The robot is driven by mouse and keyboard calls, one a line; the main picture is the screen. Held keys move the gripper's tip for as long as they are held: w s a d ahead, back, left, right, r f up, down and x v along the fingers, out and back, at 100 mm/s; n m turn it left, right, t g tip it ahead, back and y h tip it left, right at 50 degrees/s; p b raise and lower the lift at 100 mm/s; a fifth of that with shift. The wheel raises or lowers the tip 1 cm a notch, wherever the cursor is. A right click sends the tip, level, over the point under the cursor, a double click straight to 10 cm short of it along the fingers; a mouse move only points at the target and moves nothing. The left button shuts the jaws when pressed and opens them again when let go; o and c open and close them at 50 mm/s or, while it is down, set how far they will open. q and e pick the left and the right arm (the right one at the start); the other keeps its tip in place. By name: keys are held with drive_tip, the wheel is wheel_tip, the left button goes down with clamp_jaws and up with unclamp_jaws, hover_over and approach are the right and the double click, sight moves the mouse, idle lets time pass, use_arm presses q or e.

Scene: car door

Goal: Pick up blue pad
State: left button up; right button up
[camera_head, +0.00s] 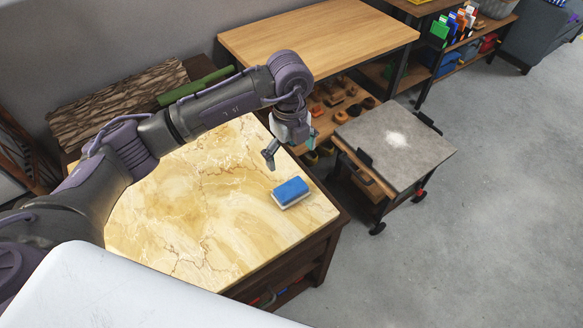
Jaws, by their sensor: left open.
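The blue pad (291,190) is a small block with a blue top and a pale lower layer. It lies flat on the yellow marble tabletop (190,215), near the table's right corner. My left arm reaches across the table from the left, and its left gripper (271,158) hangs above the tabletop, a little behind and left of the pad. The left gripper is open and empty, and apart from the pad. One finger shows clearly; the other is partly hidden. My right gripper is not in view.
A grey-topped cart (420,155) with a white powdery patch stands to the right. A wooden workbench (330,42) stands behind, with brown objects on its lower shelf. A bark-covered log (115,105) and a green roll (190,88) lie behind the arm. The marble around the pad is clear.

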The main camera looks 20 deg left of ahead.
use_arm(q)
drive_tip(key=w, duration=0.1)
hover_over(291, 188)
wheel_tip(291, 188, down, 7)
drive_tip(key=shift+s+a+r+p, duration=0.1)
drive_tip(key=shift+a+r+p, duration=0.05)
drive_tip(key=shift+p, duration=0.2)
wheel_tip(291, 188, down, 3)
drive_tip(key=shift+f+p, duration=0.1)
drive_tip(key=shift+p, duration=0.35)
wheel_tip(291, 188, down, 2)
drive_tip(key=shift+f, duration=0.5)
drive_tip(key=c, duration=0.8)
drive_tip(key=shift+c, duration=0.7)
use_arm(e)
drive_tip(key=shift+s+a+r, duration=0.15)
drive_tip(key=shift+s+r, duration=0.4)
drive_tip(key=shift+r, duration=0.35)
